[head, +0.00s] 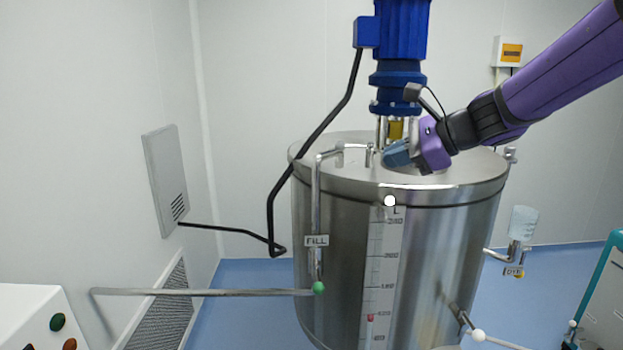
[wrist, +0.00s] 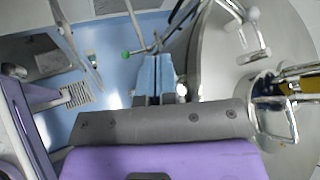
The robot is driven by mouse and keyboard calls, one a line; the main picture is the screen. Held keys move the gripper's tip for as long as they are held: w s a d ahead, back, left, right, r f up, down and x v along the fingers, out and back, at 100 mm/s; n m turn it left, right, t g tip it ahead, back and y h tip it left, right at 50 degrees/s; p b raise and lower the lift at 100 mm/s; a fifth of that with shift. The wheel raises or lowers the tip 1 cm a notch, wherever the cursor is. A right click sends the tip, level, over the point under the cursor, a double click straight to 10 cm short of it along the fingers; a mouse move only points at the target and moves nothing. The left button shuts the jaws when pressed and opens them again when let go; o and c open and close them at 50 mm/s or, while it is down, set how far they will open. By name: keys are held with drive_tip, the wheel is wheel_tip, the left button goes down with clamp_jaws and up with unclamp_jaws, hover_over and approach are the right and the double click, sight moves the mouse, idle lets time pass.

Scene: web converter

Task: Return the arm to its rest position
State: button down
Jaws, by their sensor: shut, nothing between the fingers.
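My purple arm (head: 565,70) reaches in from the upper right in the head view. My gripper (head: 388,157) is in front of the blue motor's shaft, over the lid of the steel tank (head: 455,230). In the wrist view its two blue fingers (wrist: 154,78) lie side by side, shut with nothing held. Below and beyond them are the blue floor and the tank's rim. I cannot tell how far the fingertips are above the lid.
The blue motor (head: 400,40) stands above the tank. A pipe labelled FILL (head: 316,240) with a green-ended handle (head: 319,287) is at the tank's left. A clear bottle (head: 523,223) is at the right. A white control box (head: 40,318) is at lower left. Open floor shows on both sides.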

drive_tip(key=s+d+f+n+h, duration=0.2)
drive_tip(key=s+d+n+h, duration=0.3)
drive_tip(key=s+n, duration=0.4)
drive_tip(key=s+d+f+n+g+h, duration=0.1)
drive_tip(key=s+d+n+h, duration=0.4)
drive_tip(key=s, duration=1.3)
drive_tip(key=d+f+n, duration=0.1)
drive_tip(key=d+n, duration=0.1)
drive_tip(key=n, duration=0.1)
drive_tip(key=shift+n+g, duration=0.3)
drive_tip(key=shift+n, duration=0.1)
drive_tip(key=shift+d+r, duration=0.1)
drive_tip(key=shift+d, duration=0.3)
drive_tip(key=c, duration=1.8)
unclamp_jaws()
